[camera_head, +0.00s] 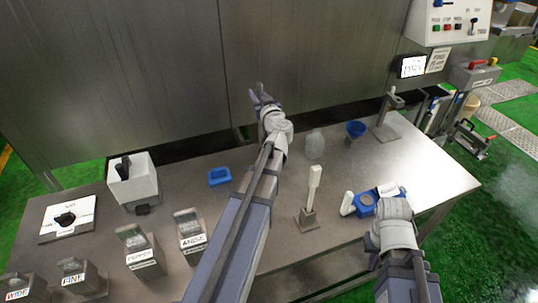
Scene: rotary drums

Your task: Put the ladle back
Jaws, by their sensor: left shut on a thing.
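My left gripper (257,92) is raised over the back of the steel table, in front of the grey metal wall. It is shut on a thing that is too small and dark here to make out. I cannot clearly pick out the ladle anywhere. A white upright piece (314,181) stands in a small grey stand (308,217) to the right of my left arm.
A blue funnel (355,128), a clear bottle (314,144) and a metal stand (385,128) are at the back right. A blue block (219,176), a white box (132,182) and labelled bins (142,254) are on the left. Bare table (430,165) lies at the right.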

